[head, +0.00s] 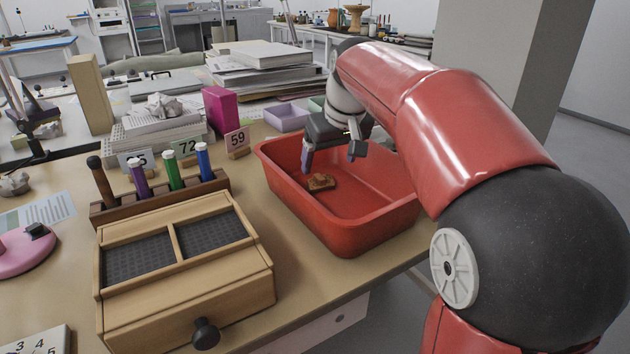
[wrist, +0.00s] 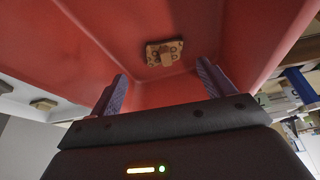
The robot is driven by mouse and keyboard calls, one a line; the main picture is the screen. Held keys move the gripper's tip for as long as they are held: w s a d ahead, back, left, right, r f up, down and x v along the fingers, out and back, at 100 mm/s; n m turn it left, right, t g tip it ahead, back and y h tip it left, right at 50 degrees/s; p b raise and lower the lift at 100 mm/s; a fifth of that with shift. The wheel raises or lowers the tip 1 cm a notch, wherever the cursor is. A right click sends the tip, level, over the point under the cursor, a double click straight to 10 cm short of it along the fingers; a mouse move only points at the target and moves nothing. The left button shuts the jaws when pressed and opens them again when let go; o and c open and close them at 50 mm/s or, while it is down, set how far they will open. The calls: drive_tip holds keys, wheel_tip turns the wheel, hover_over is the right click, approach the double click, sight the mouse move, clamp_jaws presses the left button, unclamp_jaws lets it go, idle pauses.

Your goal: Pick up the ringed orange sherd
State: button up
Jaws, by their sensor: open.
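The orange-brown sherd (head: 321,182) lies on the floor of the red tray (head: 345,235), toward its left side. In the wrist view the sherd (wrist: 165,53) shows small ring marks on its face, with a paler raised piece in its middle. My gripper (head: 332,162) is open inside the tray's outline, above and just behind the sherd. In the wrist view my gripper (wrist: 163,82) has its fingers wide apart, with the sherd beyond the fingertips and between their lines. Nothing is between the fingers.
A wooden box with two dark compartments (head: 185,262) stands left of the tray, with a rack of markers (head: 160,198) behind it. The tray walls surround the sherd.

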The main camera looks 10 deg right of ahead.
sight(322, 177)
drive_tip(key=x, duration=0.6)
drive_tip(key=shift+w+a+r, duration=0.1)
drive_tip(key=shift+a, duration=0.2)
drive_tip(key=c, duration=1.1)
drive_tip(key=shift+r, duration=0.1)
